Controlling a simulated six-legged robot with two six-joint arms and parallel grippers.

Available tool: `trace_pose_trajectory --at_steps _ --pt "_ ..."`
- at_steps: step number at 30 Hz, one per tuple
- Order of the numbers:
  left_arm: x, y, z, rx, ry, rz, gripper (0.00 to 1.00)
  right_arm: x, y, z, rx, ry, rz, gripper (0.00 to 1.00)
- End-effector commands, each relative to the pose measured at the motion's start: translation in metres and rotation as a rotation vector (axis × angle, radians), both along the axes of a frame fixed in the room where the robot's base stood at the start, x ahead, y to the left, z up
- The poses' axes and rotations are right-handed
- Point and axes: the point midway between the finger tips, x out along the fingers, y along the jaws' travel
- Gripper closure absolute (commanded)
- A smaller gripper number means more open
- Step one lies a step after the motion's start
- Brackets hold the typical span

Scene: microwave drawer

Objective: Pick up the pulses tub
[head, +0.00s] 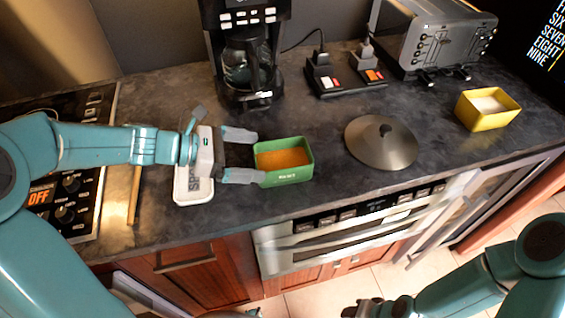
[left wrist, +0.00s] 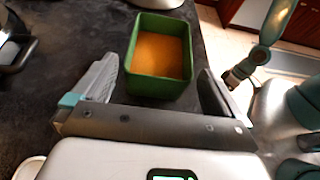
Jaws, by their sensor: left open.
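A green rectangular tub (head: 286,177) with orange contents and a small pale label on its front stands on the dark counter. I take it as the pulses tub, though the label is too small to read. My left gripper (head: 247,155) is open just left of the tub, with its fingers pointing at it. In the left wrist view the tub (left wrist: 160,87) lies ahead, between the two spread fingers (left wrist: 158,80). My right gripper (head: 368,309) is low at the bottom edge, away from the counter. Its jaws are too unclear to judge.
A grey lid (head: 381,145) with a knob is right of the tub, and a yellow tub (head: 488,108) farther right. A coffee maker (head: 247,60), power strip (head: 345,78) and toaster (head: 435,40) stand behind.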

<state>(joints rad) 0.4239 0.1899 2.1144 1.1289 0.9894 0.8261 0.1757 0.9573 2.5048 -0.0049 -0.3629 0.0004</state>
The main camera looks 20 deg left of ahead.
Motion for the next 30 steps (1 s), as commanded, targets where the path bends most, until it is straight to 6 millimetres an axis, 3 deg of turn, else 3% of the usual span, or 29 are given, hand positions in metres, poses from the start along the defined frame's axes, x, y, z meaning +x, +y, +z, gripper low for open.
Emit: trace_pose_trajectory --at_steps 10,19,20,24,30 --pt "0.022 -0.037 -0.017 -0.001 0.001 -0.003 0.0 0.0 0.0 0.001 0.0 0.0 0.0 0.57" --pt "0.026 -0.042 -0.02 0.002 -0.001 0.001 0.0 0.0 0.0 0.001 0.0 0.0 0.0 0.57" --pt "0.026 -0.042 -0.02 0.002 -0.001 0.001 0.03 0.0 0.0 0.001 0.0 0.0 0.0 0.57" --pt "0.026 -0.042 -0.02 0.0 0.0 0.001 0.44 0.0 0.0 0.001 0.0 0.0 0.0 0.57" --pt "0.026 -0.042 -0.019 0.0 -0.002 0.001 0.44 0.0 0.0 0.001 0.0 0.0 0.0 0.57"
